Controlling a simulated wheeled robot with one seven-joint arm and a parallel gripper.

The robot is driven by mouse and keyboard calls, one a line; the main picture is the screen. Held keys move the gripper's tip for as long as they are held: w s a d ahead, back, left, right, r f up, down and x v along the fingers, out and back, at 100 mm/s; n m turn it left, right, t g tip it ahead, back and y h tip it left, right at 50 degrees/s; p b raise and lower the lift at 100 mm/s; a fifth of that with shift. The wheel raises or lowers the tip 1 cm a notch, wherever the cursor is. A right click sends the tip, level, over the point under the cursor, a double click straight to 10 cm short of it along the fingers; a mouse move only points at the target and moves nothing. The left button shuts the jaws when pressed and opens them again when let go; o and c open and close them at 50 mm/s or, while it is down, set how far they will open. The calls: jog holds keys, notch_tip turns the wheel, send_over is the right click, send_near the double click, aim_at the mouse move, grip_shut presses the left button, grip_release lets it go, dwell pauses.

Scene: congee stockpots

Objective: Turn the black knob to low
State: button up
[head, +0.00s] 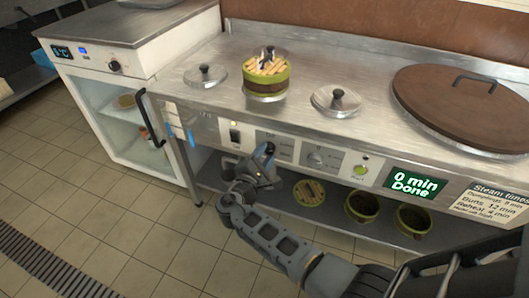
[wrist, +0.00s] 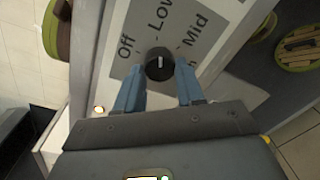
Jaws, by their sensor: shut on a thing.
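The black knob (wrist: 159,64) is in the middle of the wrist view, on a grey label plate (wrist: 190,50) marked Off, Low and Mid, with a further mark partly hidden. Its white line points up in the picture, roughly toward Low. My gripper (wrist: 160,88) has one blue finger on each side of the knob and is shut on it. In the head view my gripper (head: 265,158) is at the front panel (head: 290,150) of the steel counter and hides the knob.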

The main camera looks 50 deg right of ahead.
jog(key=shift+n, duration=0.6)
jog(key=o, duration=1)
jog(key=shift+o, duration=0.2)
jog(key=v, duration=0.7)
jog(key=shift+a+p, duration=0.3)
jog(key=shift+a, duration=0.1)
